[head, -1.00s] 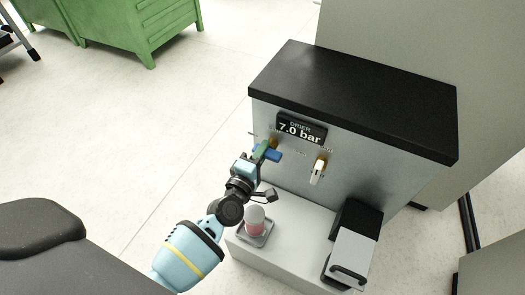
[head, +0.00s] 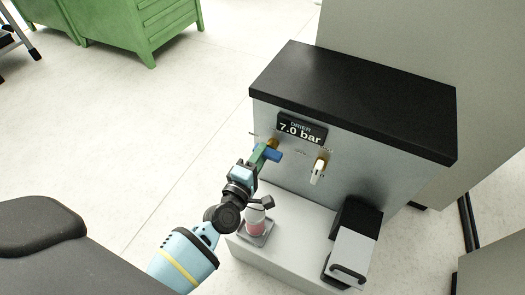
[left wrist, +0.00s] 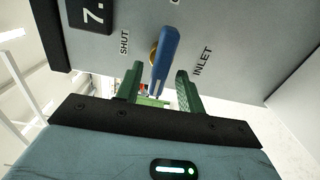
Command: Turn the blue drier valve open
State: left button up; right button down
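The blue drier valve handle (head: 271,154) sits on a brass hub on the front of the grey drier cabinet, below the "DRIER 7.0 bar" display (head: 302,129). In the left wrist view the blue handle (left wrist: 166,58) lies between the two green fingers, with the words SHUT and INLET on either side of it. My left gripper (head: 259,158) is at the handle. In the wrist view its fingers (left wrist: 160,92) are apart, with visible gaps to the handle, so it is open. My right gripper is not in view.
A white-handled valve (head: 318,170) is to the right of the blue one. A green cabinet (head: 130,25) is at the back left.

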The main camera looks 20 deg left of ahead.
pick_arm(q)
jog(key=shift+s+a+p, duration=0.1)
jog(key=shift+s+p, duration=0.35)
jog(key=shift+s, duration=2.5)
